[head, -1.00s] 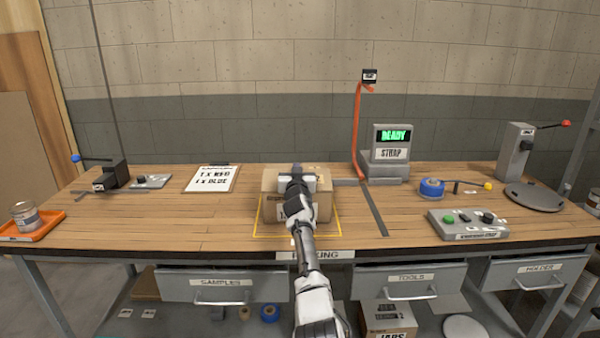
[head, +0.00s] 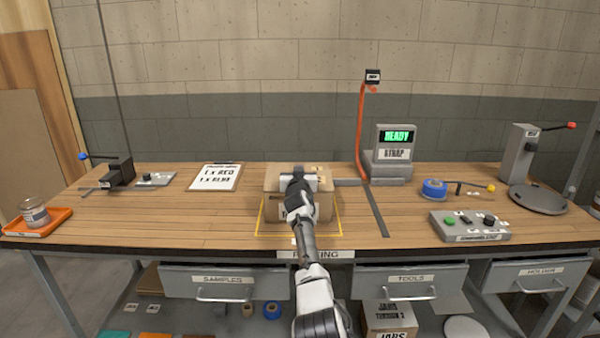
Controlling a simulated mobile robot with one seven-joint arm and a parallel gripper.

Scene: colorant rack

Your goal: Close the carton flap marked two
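The cardboard carton (head: 324,207) stands on the wooden bench inside a yellow outlined square. Its top looks mostly flat, with small pale marks near the back right edge. I cannot read which flap is marked two. My gripper (head: 299,176) is over the carton's top, at or just above it. My arm reaches in from the front and hides the middle of the carton's front and part of its top. The fingers are hidden behind the wrist, so I cannot tell whether they are open or shut.
A strap machine (head: 390,165) with a READY screen stands right of the carton, with an orange strap (head: 361,130) beside it. A control box (head: 468,226) and blue tape roll (head: 434,188) lie further right. A clipboard (head: 216,177) lies left.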

